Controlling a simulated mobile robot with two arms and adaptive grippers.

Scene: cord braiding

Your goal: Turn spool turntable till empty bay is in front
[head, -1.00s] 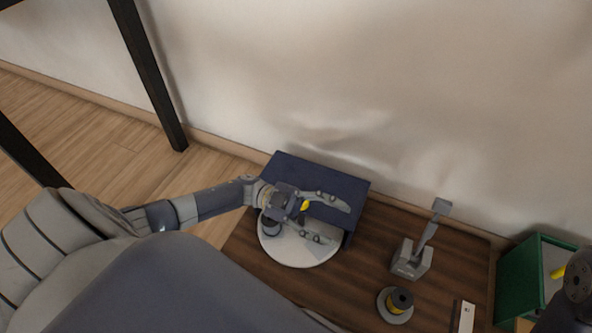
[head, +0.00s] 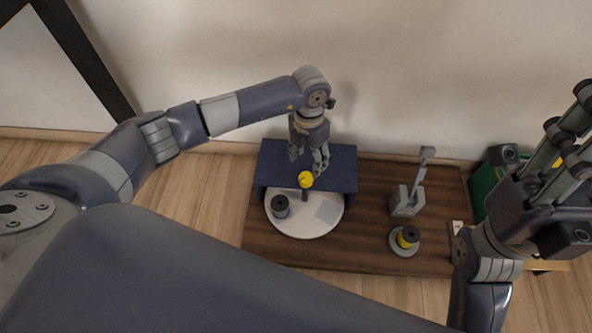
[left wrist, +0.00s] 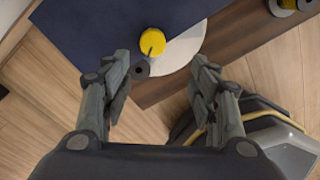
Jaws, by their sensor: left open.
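The white round turntable (head: 292,232) stands on the brown bench, partly under the navy shelf (head: 335,170). A dark spool (head: 280,206) sits on its left side, and a pale square patch (head: 328,211) lies bare on its right side. A yellow knob (head: 306,179) on a dark post rises at its back. My left gripper (head: 308,162) is open, pointing down above the shelf behind the knob, holding nothing. My right gripper (head: 568,125) is raised at the right; its finger gap is unclear.
A grey stand with a tilted lever (head: 405,202) is right of the turntable. A yellow-and-dark spool (head: 408,237) on a grey round base is in front of it. A green box (head: 480,188) is at the right, partly behind my right gripper. The wall closes off the back.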

